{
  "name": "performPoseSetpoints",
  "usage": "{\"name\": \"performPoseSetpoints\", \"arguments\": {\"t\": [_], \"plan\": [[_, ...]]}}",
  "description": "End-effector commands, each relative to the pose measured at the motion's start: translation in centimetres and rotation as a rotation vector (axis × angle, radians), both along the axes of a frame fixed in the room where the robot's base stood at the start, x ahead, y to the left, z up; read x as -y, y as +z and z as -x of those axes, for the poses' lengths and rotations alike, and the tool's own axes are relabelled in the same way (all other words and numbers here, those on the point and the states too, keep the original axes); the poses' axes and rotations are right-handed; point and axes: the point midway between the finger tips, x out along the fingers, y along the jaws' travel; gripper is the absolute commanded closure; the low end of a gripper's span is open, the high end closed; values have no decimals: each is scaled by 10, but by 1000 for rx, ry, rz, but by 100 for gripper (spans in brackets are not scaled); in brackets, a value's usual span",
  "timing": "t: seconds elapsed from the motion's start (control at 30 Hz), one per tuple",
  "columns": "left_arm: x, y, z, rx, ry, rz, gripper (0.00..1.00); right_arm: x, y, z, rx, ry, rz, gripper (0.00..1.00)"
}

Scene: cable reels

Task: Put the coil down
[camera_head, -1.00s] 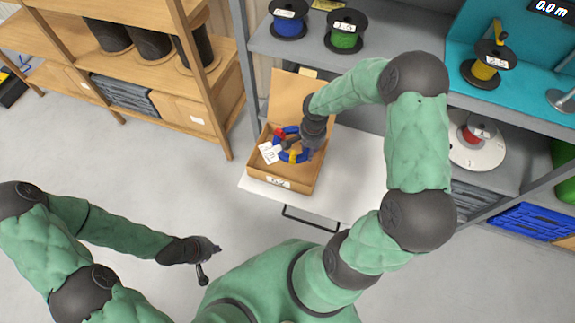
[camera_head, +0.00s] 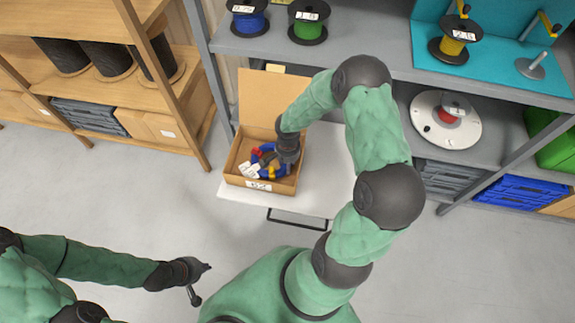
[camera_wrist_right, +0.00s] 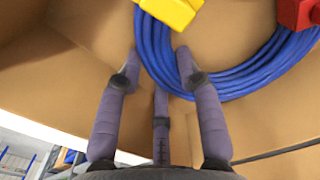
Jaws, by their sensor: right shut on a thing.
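The coil (camera_head: 269,152) is a ring of blue cable with red and yellow clips and a white tag. In the head view it is inside the open cardboard box (camera_head: 233,160), within its walls. My right gripper (camera_head: 288,161) reaches down into the box at the coil's right side. Whether the coil rests fully on the box floor is unclear. My left gripper (camera_head: 203,283) is empty, fingers apart, over the floor.
The box stands on a white surface (camera_head: 325,200) with a dark handle in front. Behind it a grey shelf (camera_head: 375,48) holds blue (camera_head: 248,18) and green reels (camera_head: 308,22). A wooden rack (camera_head: 190,120) stands at left. Floor in front is clear.

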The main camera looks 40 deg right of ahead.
Motion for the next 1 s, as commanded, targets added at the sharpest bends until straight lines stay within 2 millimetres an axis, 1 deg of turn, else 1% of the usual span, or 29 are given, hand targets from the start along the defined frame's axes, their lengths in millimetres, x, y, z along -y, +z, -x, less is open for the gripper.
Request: {"name": "performPoseSetpoints", "arguments": {"t": [0.2, 0.37, 0.4, 0.43, 0.47, 0.87, 0.97, 1.0], "plan": [[0, 1, 0, 0, 0, 0, 100, 1, 2, -1, 3, -1, 2, 100], [0, -4, 0, 0, 0, 0, 100, 1, -2, -1, 3, -1, 2, 100], [0, -2, 0, 0, 0, 0, 100, 1, -1, -1, 2, -1, 1, 53], [0, -2, 0, 0, 0, 0, 100, 1, -1, -1, 2, -1, 1, 44], [0, -2, 0, 0, 0, 0, 100, 1, -1, -1, 2, -1, 1, 40], [0, 1, 0, 0, 0, 0, 100, 1, 2, -1, 2, -1, 1, 40], [0, 7, 0, 0, 0, 0, 100, 1, 12, -1, 3, -2, 2, 40], [0, 10, 0, 0, 0, 0, 100, 1, 19, -2, 4, -3, 3, 40]]}}
